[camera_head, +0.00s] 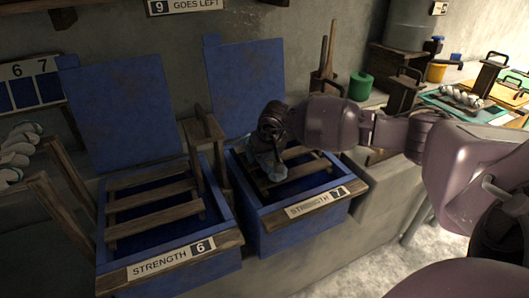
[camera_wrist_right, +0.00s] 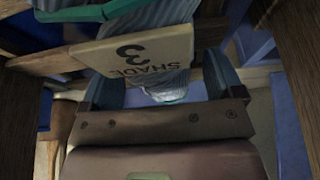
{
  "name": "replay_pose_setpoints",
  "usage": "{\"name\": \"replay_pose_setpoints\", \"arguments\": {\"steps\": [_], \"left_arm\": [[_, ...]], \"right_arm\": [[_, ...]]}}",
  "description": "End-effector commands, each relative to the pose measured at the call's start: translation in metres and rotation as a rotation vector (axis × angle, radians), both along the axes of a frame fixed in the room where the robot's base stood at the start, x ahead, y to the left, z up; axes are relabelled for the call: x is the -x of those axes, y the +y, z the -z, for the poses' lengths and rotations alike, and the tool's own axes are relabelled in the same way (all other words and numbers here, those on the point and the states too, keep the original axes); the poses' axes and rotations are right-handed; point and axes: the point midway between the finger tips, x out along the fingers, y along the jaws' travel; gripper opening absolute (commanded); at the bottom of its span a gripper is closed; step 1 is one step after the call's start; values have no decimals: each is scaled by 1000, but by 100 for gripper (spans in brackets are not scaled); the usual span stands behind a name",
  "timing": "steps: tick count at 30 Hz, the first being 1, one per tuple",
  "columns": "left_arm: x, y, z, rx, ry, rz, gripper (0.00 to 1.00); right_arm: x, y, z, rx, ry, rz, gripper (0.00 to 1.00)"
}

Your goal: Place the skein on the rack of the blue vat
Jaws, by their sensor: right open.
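My right gripper (camera_head: 268,165) is low over the wooden rack of the blue vat labelled STRENGTH 7 (camera_head: 258,221). In the right wrist view its open fingers (camera_wrist_right: 162,82) stand on either side of a pale blue-grey striped skein (camera_wrist_right: 172,78). A tag reading SHADE 3 (camera_wrist_right: 135,50) hangs at the skein. The skein appears to lie at the rack, but its contact with the slats is largely hidden by the gripper. Another blue vat labelled STRENGTH 6 (camera_head: 215,262) stands to the left, with a bare slatted rack (camera_head: 150,207). My left gripper is out of view.
Raised blue lids (camera_head: 118,108) stand behind the vats. Pale skeins (camera_head: 20,145) lie at the far left. A green cylinder (camera_head: 360,86) and wooden stands are behind my right arm. A tray of skeins (camera_head: 462,97) is at the far right.

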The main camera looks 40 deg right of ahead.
Motion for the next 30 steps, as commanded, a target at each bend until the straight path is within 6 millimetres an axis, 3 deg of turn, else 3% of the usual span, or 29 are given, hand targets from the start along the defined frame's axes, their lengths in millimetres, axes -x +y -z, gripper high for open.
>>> {"name": "replay_pose_setpoints", "arguments": {"steps": [18, 24, 30], "left_arm": [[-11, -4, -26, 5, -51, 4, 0], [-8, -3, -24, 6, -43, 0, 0], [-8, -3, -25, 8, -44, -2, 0]], "right_arm": [[35, 8, -96, 1, -7, 0, 87], [43, 10, -111, 1, -3, 0, 87], [45, 13, -112, -10, 2, 2, 87]]}}
